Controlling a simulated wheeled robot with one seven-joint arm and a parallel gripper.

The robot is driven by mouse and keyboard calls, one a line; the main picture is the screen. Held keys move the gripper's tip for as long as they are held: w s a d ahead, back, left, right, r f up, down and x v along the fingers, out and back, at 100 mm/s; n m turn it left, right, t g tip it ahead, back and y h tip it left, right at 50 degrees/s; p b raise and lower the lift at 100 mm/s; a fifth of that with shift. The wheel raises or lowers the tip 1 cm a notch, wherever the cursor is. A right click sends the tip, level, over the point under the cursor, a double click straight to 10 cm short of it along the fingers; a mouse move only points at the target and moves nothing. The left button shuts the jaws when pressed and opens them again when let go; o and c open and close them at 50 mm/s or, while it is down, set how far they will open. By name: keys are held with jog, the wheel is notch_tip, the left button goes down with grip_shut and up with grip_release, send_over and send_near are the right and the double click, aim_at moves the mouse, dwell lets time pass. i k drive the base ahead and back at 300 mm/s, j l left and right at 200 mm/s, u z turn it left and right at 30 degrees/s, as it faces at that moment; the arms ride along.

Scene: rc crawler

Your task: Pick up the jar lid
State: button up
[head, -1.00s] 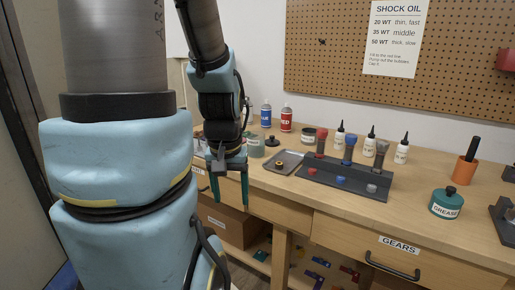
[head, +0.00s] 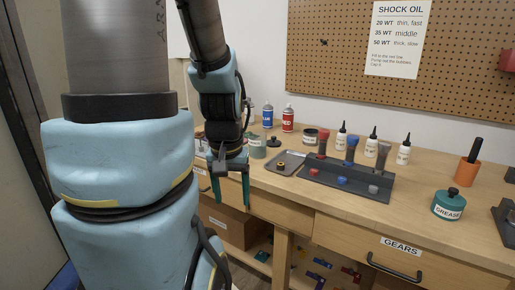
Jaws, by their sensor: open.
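A small dark knobbed piece (head: 274,141) that looks like a jar lid lies on the bench toward the back, right of a grey-green jar (head: 258,148). A teal jar labelled GREASE (head: 447,205) stands at the right with a dark knob on top. I cannot tell for certain which piece is the task's lid. My gripper (head: 231,202) hangs with its teal fingers pointing down, apart and empty, by the bench's front left edge. It is to the left of and nearer than the dark knobbed piece, touching neither it nor the grease jar.
A grey tray (head: 272,166) with a small ring-like part and a dark stand (head: 330,184) with several shock parts occupy the bench middle. Bottles stand behind them, including a red-labelled one (head: 288,118). An orange cup (head: 466,172) stands at right. Open bench lies between stand and grease jar.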

aim_at(273, 143)
jog(key=i+l+u, duration=0.75)
jog(key=l+u, duration=0.25)
jog(key=l, duration=0.1)
